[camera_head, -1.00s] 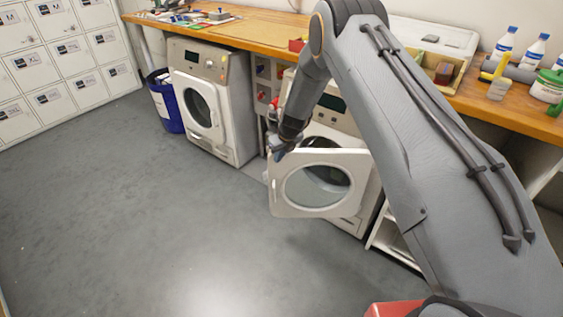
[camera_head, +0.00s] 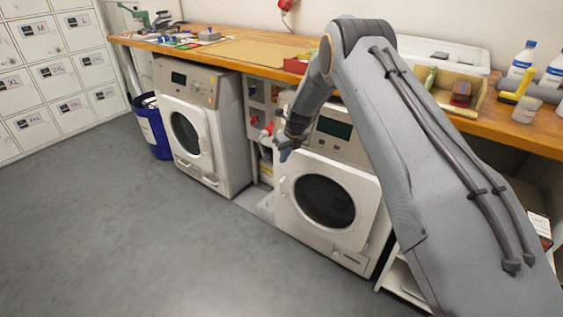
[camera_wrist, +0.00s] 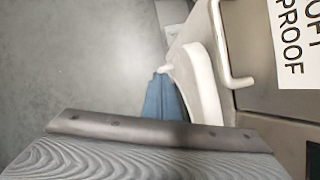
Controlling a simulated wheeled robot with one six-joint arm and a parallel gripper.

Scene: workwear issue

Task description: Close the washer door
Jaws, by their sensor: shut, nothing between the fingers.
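The washer on the right (camera_head: 345,150) has a white door (camera_head: 367,220) with a dark round window. The door lies against or very near the washer's front; I cannot tell whether it is latched. My gripper (camera_head: 287,150) is shut and empty at the door's upper left corner. In the wrist view the blue fingertips (camera_wrist: 165,98) are beside the white door edge (camera_wrist: 196,85), close to or touching it. A pale bar handle (camera_wrist: 228,50) shows there too. My arm covers the washer's upper right side.
A second front-loading machine (camera_head: 200,125) stands to the left with its door shut, and a blue bin (camera_head: 155,135) stands beside it. A wooden worktop (camera_head: 230,50) with bottles and trays runs above. The grey floor (camera_head: 120,240) in front is clear.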

